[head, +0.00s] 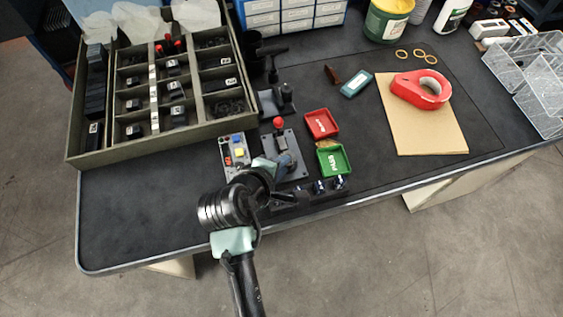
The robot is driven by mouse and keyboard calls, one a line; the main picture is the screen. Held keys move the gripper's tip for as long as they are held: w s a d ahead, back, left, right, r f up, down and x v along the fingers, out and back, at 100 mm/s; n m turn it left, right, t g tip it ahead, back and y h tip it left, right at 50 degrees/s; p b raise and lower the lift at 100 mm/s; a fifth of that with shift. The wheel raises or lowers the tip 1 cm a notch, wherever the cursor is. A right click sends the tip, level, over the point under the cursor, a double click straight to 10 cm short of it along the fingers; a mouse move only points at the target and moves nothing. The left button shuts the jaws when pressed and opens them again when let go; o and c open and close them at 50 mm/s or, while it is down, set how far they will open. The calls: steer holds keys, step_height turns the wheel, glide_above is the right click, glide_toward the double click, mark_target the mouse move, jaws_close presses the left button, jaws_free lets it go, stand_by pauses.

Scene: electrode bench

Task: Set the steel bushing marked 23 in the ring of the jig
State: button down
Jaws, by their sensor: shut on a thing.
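The jig (297,139) is a grey plate with a red-knobbed lever at its back, on the dark bench mat. My gripper (284,163) reaches over the front of this plate and covers part of it. It is shut on a small grey piece that looks like the steel bushing; my gripper largely hides it, and no number on it can be read. The ring of the jig is hidden or too small to make out, so I cannot tell whether the piece touches it. Several small metallic pieces (320,186) stand in a dark rack at the bench's front edge.
A control box (239,152) with coloured buttons is left of the jig. A red tray (322,124) and a green tray (334,160) are to its right. A compartment crate (188,137) fills the left. A tape dispenser (420,90) lies on cardboard (425,132).

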steer(key=shift+f, duration=0.15)
steer(key=c, duration=0.8)
jaws_free()
steer(key=shift+f, duration=0.1)
steer(key=shift+o, duration=0.2)
steer(key=shift+s, duration=0.1)
steer(key=p+v, duration=0.2)
steer(key=v, duration=1.1)
step_height(320, 180, up, 5)
steer(key=p, duration=0.6)
